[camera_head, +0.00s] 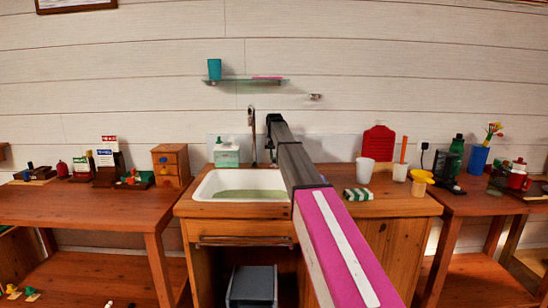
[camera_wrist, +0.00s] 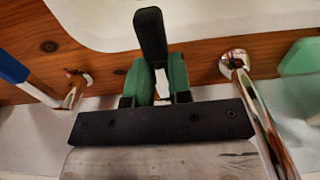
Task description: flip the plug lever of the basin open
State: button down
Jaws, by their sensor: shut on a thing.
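The white basin (camera_head: 207,186) is set in the wooden counter, with pale greenish water or floor showing inside; its edge fills the top of the wrist view (camera_wrist: 95,15). My gripper (camera_wrist: 162,82) has its two green pads closed on a narrow pale part. A black lever (camera_wrist: 150,35) stands up at the pads and leans towards the basin; I take it as the plug lever. Its lower end is hidden by my gripper. The chrome spout (camera_wrist: 236,62) rises beside it, apart from the pads. In the head view my arm hides the lever.
A chrome fitting with a blue and white handle (camera_wrist: 15,68) stands on the other side of my gripper. A green soap dispenser (camera_head: 227,153) stands left of the spout.

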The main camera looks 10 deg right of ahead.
aim_at(275, 157)
jog(key=c, duration=1)
grip_release()
jog(key=shift+c, duration=0.2)
jog(key=shift+r, duration=0.15)
notch_tip(275, 157, up, 11)
jog(key=shift+f, duration=0.2)
